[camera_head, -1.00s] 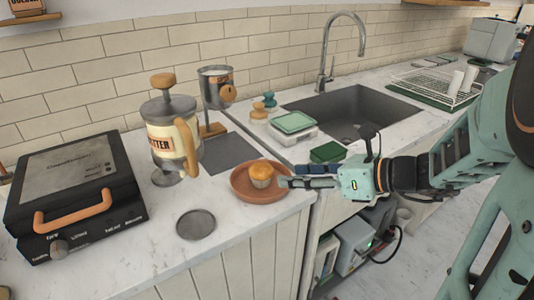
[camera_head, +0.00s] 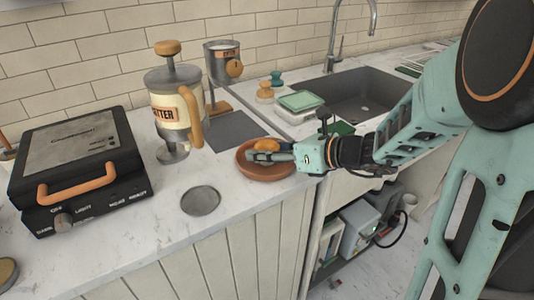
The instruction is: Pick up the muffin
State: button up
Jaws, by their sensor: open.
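The muffin (camera_head: 266,145), with an orange-brown top, sits on a round terracotta plate (camera_head: 252,171) near the counter's front edge. My gripper (camera_head: 263,156) reaches in from the right, low over the plate, with its fingers at the muffin. The fingers are open and hide the muffin's lower part. I cannot tell whether they touch it or whether both sides of the muffin are flanked.
A batter dispenser (camera_head: 172,110) stands left of the plate, with a black waffle maker (camera_head: 75,160) farther left. A grey disc (camera_head: 200,201) lies in front. A scale (camera_head: 301,104) and a sink (camera_head: 365,90) are behind my arm.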

jog(key=c, duration=0.8)
jog(key=shift+r, duration=0.15)
